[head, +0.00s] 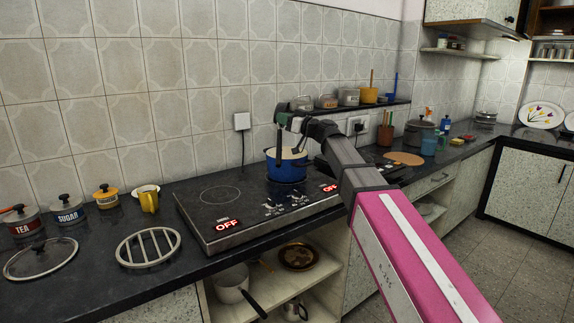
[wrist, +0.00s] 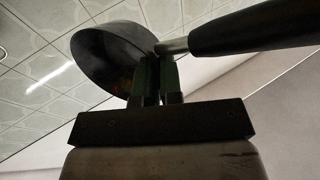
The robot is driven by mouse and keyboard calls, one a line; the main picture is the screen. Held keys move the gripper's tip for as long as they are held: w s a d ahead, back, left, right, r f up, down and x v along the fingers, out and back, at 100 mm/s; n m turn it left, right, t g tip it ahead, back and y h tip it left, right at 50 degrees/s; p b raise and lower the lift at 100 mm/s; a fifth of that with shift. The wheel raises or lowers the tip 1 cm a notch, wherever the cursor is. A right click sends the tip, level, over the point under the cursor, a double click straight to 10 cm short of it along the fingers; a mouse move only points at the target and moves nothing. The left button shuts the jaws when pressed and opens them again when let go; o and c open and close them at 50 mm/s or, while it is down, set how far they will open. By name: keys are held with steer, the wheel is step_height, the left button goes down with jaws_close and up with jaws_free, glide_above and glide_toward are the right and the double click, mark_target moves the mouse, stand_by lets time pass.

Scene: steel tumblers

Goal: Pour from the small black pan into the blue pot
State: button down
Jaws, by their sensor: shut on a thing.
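The small black pan (wrist: 108,58) shows large in the wrist view, with its bowl at the left and its dark handle (wrist: 255,28) reaching to the right. My gripper (wrist: 155,72) is shut on the handle near where it joins the bowl. The pan looks tilted; its contents are not clear. In the head view my gripper (head: 297,121) is up above the blue pot (head: 286,168), which stands upright on the cooktop and has a yellowish rim. Part of the pan is hidden there by my arm. I see no stream falling into the pot.
The black cooktop (head: 240,218) shows red OFF displays. A round metal rack (head: 147,247), a glass lid (head: 40,258), a yellow mug (head: 149,201) and jars stand at the left. A raised shelf with pots (head: 349,97) runs behind. A wooden board (head: 403,159) lies at the right.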

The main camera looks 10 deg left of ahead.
steer(key=shift+d+r+y, duration=0.2)
steer(key=shift+r+y, duration=0.15)
steer(key=shift+y, duration=0.05)
steer(key=shift+d+f+m+t+y+p, duration=0.15)
steer(key=shift+d+m+t+y+p, duration=0.3)
steer(key=shift+y, duration=0.25)
stand_by(0.9)
steer(key=shift+d+r+m+t+y, duration=0.2)
steer(key=shift+r+m+t+y, duration=0.25)
steer(key=shift+r+m+y, duration=0.15)
stand_by(0.7)
steer(key=shift+w+d+f+m+t+y+p, duration=0.1)
steer(key=shift+d+f+m+t+y+p, duration=0.25)
steer(key=shift+m+t, duration=0.35)
steer(key=shift+d+f+m+t+y+p, duration=0.15)
steer(key=shift+m+t+y+p, duration=0.15)
steer(key=shift+m+t+y, duration=0.35)
stand_by(1.0)
steer(key=shift+r+n, duration=0.2)
steer(key=shift+n, duration=0.1)
stand_by(0.6)
steer(key=shift+a+n+g+h, duration=0.3)
steer(key=shift+n+g+h, duration=0.35)
steer(key=shift+g, duration=0.1)
steer(key=shift+a+n+g+h, duration=0.3)
steer(key=shift+n+g+h, duration=0.35)
steer(key=shift+g, duration=0.05)
